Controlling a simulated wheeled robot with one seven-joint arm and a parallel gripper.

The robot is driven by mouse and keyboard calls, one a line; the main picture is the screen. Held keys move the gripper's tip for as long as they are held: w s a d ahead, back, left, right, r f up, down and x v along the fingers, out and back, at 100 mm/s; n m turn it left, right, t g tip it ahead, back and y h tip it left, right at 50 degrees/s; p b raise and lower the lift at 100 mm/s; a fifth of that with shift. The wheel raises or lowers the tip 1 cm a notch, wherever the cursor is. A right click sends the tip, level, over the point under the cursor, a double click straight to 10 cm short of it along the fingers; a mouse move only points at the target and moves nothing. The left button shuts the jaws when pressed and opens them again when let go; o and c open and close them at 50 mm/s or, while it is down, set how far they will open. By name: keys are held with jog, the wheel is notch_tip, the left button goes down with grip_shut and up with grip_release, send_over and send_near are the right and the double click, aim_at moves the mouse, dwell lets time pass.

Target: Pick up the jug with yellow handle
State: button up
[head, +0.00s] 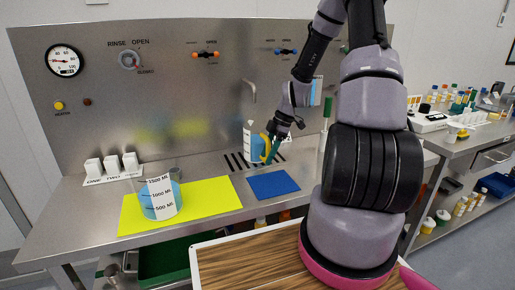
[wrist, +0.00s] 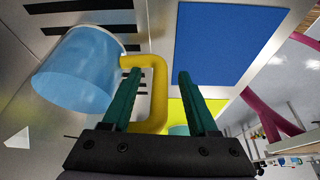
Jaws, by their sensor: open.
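The jug (head: 256,149) with the yellow handle (head: 268,148) stands upright over the slotted drain at the back of the bench; it looks pale blue. In the wrist view the jug (wrist: 78,75) is at the upper left and its yellow handle (wrist: 158,95) shows between my two green fingers. My gripper (wrist: 158,74) is open, with one finger on each side of the handle's outer bar; the left finger appears between the jug wall and that bar. I cannot tell whether either finger touches it. In the head view my gripper (head: 272,150) is right beside the handle.
A blue mat (head: 272,185) lies in front of the jug. A yellow mat (head: 215,195) to the left carries a larger graduated beaker (head: 160,198). A thin tap (head: 250,90) rises behind the jug. A white switch block (head: 112,170) sits at the far left.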

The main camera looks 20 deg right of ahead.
grip_shut()
dwell(1.3)
